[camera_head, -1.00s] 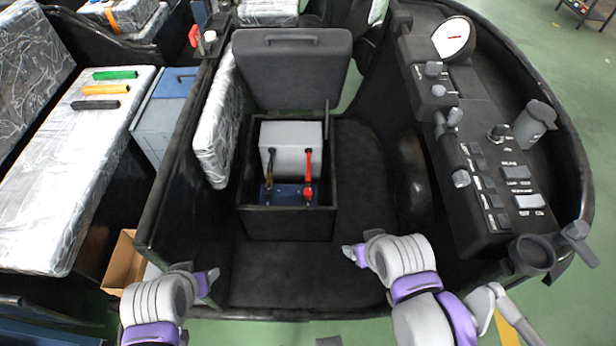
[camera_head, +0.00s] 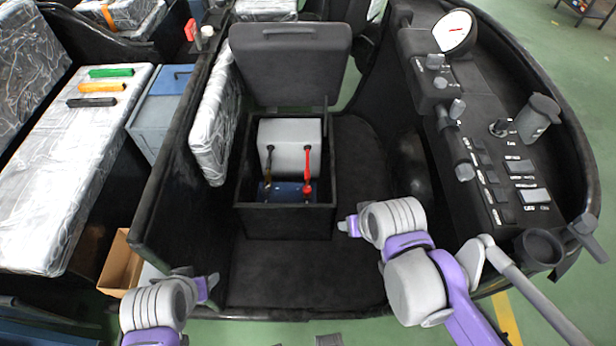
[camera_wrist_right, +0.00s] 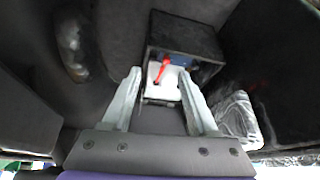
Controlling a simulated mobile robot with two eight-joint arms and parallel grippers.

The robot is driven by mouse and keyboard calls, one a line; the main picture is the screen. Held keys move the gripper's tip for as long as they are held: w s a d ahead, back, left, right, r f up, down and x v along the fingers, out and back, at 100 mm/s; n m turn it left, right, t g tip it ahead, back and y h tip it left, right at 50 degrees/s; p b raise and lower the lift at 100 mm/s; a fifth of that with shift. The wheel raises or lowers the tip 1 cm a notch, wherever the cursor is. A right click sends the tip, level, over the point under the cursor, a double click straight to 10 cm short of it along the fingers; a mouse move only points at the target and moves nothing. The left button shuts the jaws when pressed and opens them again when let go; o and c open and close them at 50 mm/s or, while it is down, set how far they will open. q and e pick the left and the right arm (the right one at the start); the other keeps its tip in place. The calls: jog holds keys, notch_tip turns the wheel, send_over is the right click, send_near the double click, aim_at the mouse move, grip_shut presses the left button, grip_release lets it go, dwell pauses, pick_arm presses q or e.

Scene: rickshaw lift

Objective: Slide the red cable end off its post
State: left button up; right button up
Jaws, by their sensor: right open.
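The red cable end (camera_head: 307,188) sits at the front of the open black battery box (camera_head: 287,222), low beside the blue battery (camera_head: 286,190). Its red cable (camera_head: 307,165) runs up to the grey block (camera_head: 290,134). The post under the red end is too small to make out. The red cable also shows in the right wrist view (camera_wrist_right: 162,70), beyond and between my open right gripper's fingers (camera_wrist_right: 160,98). In the head view my right gripper (camera_head: 345,227) is right of and nearer than the box, apart from it. My left gripper (camera_head: 212,282) is at the lower left, its fingers unclear.
A dark cable (camera_head: 267,170) stands left of the red one. The box's raised lid (camera_head: 290,62) is behind. The black side wall (camera_head: 180,180) is left, the control console (camera_head: 490,150) right. The floor (camera_head: 300,275) before the box is clear.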

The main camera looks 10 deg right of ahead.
jog(key=w+f+b, duration=0.4)
jog(key=w, duration=0.8)
jog(key=m+y+b, duration=0.1)
jog(key=m+b, duration=0.1)
jog(key=b, duration=0.7)
send_over(308, 174)
jog(key=s+d, duration=0.1)
jog(key=s, duration=0.4)
notch_tip(308, 174, down, 22)
jog(key=b+x, duration=0.2)
jog(key=x, duration=0.8)
jog(key=shift+f, duration=0.2)
pick_arm(q)
notch_tip(308, 174, down, 18)
jog(key=s, duration=0.1)
jog(key=shift+f+g, duration=0.25)
jog(key=shift+g, duration=0.05)
pick_arm(e)
grip_shut()
